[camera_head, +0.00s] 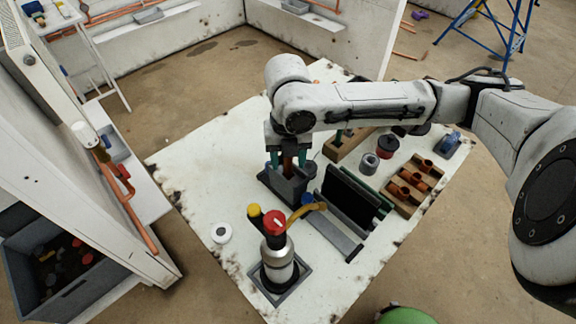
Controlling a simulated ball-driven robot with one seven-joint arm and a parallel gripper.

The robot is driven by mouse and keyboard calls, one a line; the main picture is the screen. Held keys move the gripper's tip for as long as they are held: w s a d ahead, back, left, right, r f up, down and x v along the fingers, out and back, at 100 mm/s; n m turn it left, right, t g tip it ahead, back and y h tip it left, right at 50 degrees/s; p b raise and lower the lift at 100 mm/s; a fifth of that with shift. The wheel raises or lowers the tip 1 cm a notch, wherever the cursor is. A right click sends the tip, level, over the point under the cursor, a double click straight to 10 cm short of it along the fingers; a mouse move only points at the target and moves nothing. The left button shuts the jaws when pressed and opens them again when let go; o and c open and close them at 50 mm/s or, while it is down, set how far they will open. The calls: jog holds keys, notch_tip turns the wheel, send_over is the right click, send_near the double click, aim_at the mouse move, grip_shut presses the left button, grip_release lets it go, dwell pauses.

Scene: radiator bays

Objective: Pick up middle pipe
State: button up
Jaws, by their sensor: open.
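My gripper (288,160) points straight down over the left middle of the white table. The pipe rises from a dark grey holder (283,189). A gap between fingers and pipe is too small to tell. Whether this is the middle pipe is unclear, because my gripper and wrist cover part of the holder and anything behind it.
A red-topped torch (278,262) stands in a square tray at the front. A dark upright panel (349,199) is right of the holder. A wooden tray (411,187) holds several copper fittings. A white disc (221,233) lies at left. The table's left part is mostly clear.

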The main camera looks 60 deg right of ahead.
jog(key=shift+f, duration=0.25)
jog(key=shift+c, duration=0.4)
grip_shut()
